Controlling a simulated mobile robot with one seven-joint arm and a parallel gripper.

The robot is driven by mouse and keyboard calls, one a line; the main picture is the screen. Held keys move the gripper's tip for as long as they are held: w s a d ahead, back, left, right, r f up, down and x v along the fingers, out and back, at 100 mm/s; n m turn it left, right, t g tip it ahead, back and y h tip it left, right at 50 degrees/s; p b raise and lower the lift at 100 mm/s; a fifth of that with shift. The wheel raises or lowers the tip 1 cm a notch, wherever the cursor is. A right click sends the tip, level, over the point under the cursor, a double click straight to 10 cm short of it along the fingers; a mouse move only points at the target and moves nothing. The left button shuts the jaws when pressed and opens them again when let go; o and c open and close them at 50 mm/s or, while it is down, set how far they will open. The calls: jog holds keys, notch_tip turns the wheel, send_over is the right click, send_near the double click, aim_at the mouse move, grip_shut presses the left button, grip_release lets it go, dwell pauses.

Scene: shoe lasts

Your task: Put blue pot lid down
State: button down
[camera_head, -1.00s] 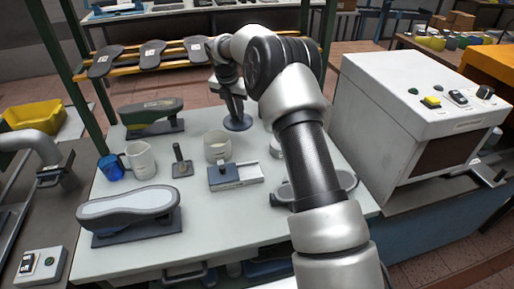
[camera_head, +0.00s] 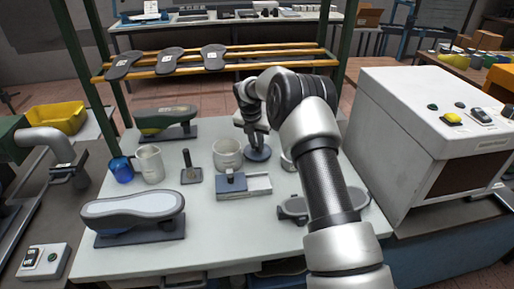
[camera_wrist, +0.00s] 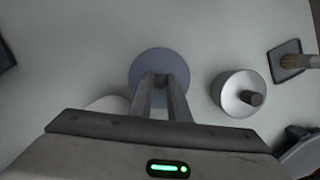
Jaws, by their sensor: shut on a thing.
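The blue pot lid (camera_head: 257,154) is a flat blue-grey disc right of the white pot (camera_head: 228,155). In the wrist view the lid (camera_wrist: 160,62) lies straight beyond my fingers, seen from above. My gripper (camera_head: 257,140) is shut on the lid's knob, which the fingertips mostly hide; the fingers also show in the wrist view (camera_wrist: 161,82). The lid looks level and is at or just above the white table (camera_head: 230,225); I cannot tell whether it touches. The white pot shows partly behind my gripper in the wrist view (camera_wrist: 105,103).
A round metal container with a knob (camera_wrist: 238,93) stands close right of the lid. A grey-blue block on a tray (camera_head: 242,187) sits in front of the pot. Shoe lasts (camera_head: 135,215), a blue mug (camera_head: 121,170) and a white jug (camera_head: 150,164) stand left. A large white machine (camera_head: 425,125) borders the right.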

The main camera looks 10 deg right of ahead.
jog(key=shift+f, duration=0.8)
jog(key=shift+f, duration=0.1)
jog(key=c, duration=1.7)
grip_release()
